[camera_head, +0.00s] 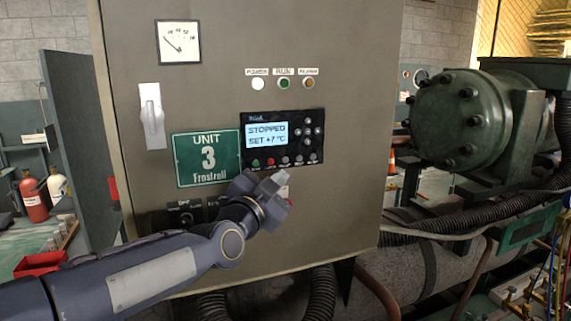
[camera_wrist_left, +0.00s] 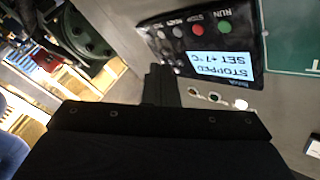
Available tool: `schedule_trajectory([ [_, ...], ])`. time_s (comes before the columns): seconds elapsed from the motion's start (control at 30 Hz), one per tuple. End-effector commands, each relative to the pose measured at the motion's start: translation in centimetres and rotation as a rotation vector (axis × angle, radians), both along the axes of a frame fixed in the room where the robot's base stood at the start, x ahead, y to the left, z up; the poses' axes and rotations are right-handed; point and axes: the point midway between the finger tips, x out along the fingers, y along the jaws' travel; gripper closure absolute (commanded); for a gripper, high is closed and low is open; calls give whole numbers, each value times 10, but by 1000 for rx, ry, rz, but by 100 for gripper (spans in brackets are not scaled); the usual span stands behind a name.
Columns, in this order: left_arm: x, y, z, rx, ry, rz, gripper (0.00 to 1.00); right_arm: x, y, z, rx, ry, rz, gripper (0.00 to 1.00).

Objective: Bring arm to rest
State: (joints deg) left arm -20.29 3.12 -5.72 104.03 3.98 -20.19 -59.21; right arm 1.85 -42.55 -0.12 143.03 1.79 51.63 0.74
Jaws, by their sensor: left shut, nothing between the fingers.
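My left arm comes in from the left in the head view. Its gripper (camera_head: 275,184) is shut and empty, in front of the grey cabinet (camera_head: 345,150), just below the control panel (camera_head: 283,138). The panel's display (camera_head: 266,135) reads "STOPPED SET +7 °C". The left wrist view shows the panel upside down (camera_wrist_left: 205,50), with a green and a red button, and the dark shut fingers (camera_wrist_left: 161,85) in front of the cabinet. Whether the fingertips touch the cabinet cannot be told. My right gripper is in neither view.
A green "UNIT 3" sign (camera_head: 208,158), a white switch handle (camera_head: 151,115) and a gauge (camera_head: 179,43) are on the cabinet. A green compressor (camera_head: 460,120) and hoses stand right. A red cylinder (camera_head: 33,198) and a red tray (camera_head: 40,264) are left.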

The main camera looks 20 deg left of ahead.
Motion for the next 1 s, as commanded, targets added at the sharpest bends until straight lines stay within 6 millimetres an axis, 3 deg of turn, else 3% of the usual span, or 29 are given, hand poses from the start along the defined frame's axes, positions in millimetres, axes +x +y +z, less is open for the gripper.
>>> schedule_trajectory([
  [0.07,-12,10,-12,-42,65,-10,100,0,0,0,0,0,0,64],
  [0.17,-45,26,-46,-150,238,-33,100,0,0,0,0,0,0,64],
  [0.4,-179,47,-165,-505,801,19,100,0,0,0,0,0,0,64],
  [0.6,-280,43,-240,-730,1154,170,100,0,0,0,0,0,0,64],
  [0.7,-311,40,-261,-795,1256,235,100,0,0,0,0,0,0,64],
  [0.8,-327,38,-272,-828,1311,272,100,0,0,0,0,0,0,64],
  [1.0,-332,37,-275,-839,1330,285,100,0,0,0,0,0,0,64],
])
